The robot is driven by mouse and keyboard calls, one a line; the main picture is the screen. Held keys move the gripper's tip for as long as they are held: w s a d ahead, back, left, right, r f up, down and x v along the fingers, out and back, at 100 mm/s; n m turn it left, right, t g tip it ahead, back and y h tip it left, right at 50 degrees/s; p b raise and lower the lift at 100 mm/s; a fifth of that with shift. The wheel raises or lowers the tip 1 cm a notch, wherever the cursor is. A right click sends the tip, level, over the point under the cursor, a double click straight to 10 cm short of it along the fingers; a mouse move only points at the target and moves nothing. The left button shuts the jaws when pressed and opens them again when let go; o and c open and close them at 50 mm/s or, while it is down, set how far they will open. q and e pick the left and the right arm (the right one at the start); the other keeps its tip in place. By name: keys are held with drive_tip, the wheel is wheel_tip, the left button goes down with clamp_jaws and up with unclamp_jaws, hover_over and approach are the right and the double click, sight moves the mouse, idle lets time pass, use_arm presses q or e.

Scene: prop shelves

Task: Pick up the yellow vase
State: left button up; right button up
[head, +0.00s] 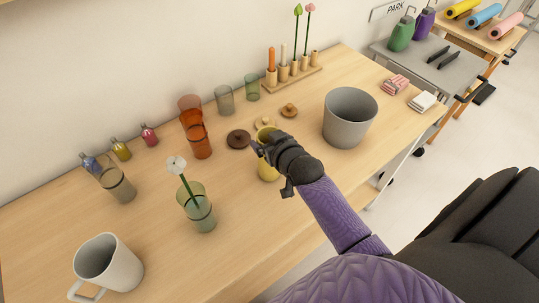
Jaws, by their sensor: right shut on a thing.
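The yellow vase (268,172) is upright on or just above the wooden table, near the middle of the head view; I cannot tell whether its base touches the wood. My right gripper (264,148) is shut on the vase at its upper part. The gripper and wrist hide much of the vase's right side, and only its rim and lower body show. My left gripper is not in view.
A grey bucket (349,117) stands to the right of my gripper. Orange glasses (198,136), a dark lid (238,139) and a green glass with a white flower (200,213) are to the left. A white mug (107,262) stands at the front left. Bare table (150,235) lies between.

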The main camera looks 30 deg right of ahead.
clamp_jaws()
wheel_tip(320, 180, up, 10)
drive_tip(key=p, duration=0.3)
drive_tip(key=shift+p, duration=0.3)
